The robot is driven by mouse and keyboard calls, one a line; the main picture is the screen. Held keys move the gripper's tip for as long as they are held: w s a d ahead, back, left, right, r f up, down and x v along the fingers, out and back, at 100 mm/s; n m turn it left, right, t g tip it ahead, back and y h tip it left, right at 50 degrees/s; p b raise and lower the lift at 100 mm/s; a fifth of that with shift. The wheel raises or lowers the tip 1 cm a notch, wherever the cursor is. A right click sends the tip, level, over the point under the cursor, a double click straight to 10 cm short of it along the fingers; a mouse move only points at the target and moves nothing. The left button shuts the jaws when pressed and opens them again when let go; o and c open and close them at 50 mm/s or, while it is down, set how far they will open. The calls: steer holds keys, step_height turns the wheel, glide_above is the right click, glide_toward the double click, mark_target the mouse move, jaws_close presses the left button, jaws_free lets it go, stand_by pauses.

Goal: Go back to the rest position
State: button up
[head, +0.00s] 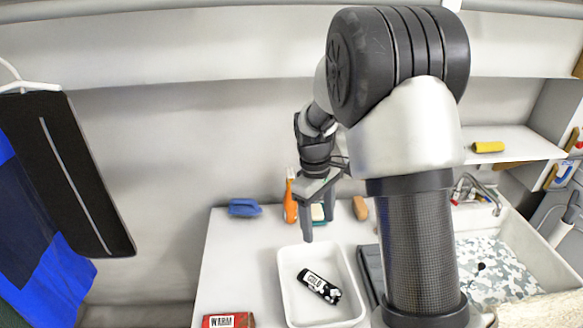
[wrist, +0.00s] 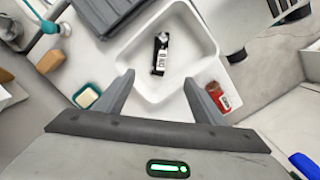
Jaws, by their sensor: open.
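My gripper (head: 322,212) is open and empty above the back edge of a white tray (head: 286,292). In the wrist view my gripper (wrist: 160,100) shows its two fingers spread apart, with the tray (wrist: 197,40) beyond them. A black and white labelled packet (head: 319,285) lies in the tray, apart from the fingers. It also shows in the wrist view (wrist: 160,55). My arm hides part of the counter behind it.
A red box marked WARM (head: 228,320) lies at the counter's front left. A sink (head: 490,262) is at right. A yellow item (head: 488,147) sits on a shelf.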

steer(key=s+d+r+m+t+y+p, duration=0.1)
steer(key=s+r+m+t, duration=0.15)
steer(key=s+r, duration=0.6)
steer(key=s+r+m+t+p, duration=0.1)
steer(key=s+r+m+t, duration=0.3)
steer(key=r, duration=0.7)
steer(key=s+r+m, duration=0.2)
steer(key=s, duration=0.8)
steer(key=shift+d+r, duration=0.3)
steer(key=shift+m, duration=0.25)
